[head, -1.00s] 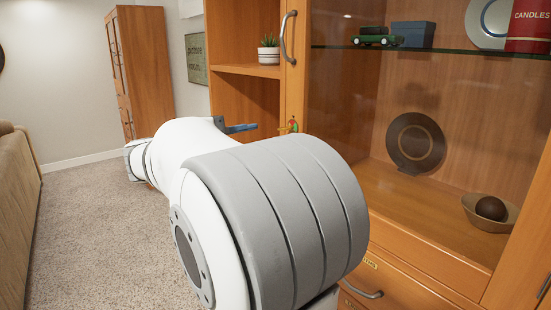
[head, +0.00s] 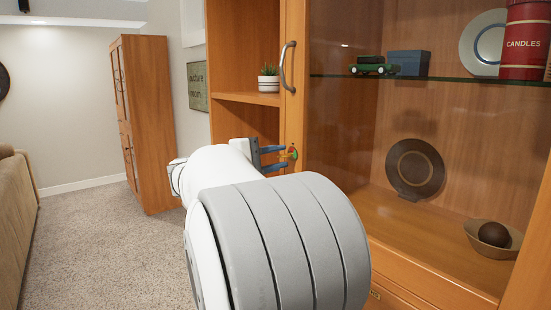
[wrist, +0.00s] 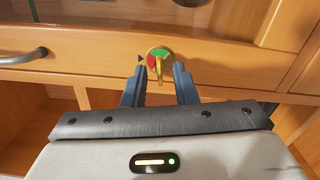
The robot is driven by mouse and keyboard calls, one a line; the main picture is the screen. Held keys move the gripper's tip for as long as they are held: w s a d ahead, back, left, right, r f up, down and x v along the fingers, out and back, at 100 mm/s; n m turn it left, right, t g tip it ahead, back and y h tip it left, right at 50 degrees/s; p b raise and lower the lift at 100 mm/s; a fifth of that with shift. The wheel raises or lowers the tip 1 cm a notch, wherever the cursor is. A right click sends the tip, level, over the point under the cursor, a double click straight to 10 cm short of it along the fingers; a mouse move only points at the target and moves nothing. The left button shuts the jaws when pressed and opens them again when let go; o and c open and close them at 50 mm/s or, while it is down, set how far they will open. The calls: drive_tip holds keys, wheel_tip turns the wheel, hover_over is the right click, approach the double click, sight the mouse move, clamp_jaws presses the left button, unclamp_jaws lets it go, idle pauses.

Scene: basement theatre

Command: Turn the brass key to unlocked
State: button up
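The brass key (wrist: 159,68) sits in a round lock plate (wrist: 165,52) with a green and a red part, on the wooden door frame of the cabinet. A small dark pointer mark lies left of the plate in the wrist view. My gripper (wrist: 158,76) is open, its two blue-grey fingers on either side of the key's near end, with gaps visible. In the head view the lock plate (head: 291,153) is small, with my gripper (head: 284,160) right beside it. Whether a finger touches the key cannot be told.
A metal door handle (head: 288,66) is above the lock. Behind the glass are a dark plate (head: 415,169), a bowl (head: 491,240) with a brown ball, a toy car (head: 372,66) and a red candle tin (head: 525,42). A potted plant (head: 268,78) stands on the open shelf.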

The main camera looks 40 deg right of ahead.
drive_tip(key=shift+c, duration=0.5)
clamp_jaws()
drive_tip(key=shift+n+p, duration=0.3)
drive_tip(key=n+p, duration=0.2)
drive_tip(key=shift+r+n, duration=0.2)
drive_tip(key=shift+n, duration=0.1)
drive_tip(key=n+p, duration=0.3)
drive_tip(key=shift+n+p, duration=0.3)
drive_tip(key=shift+p, duration=0.05)
drive_tip(key=n+p, duration=0.5)
drive_tip(key=p, duration=0.1)
drive_tip(key=n+p, duration=0.3)
drive_tip(key=shift+f+n+p, duration=0.15)
drive_tip(key=shift+n+p, duration=0.2)
drive_tip(key=shift+n, duration=0.05)
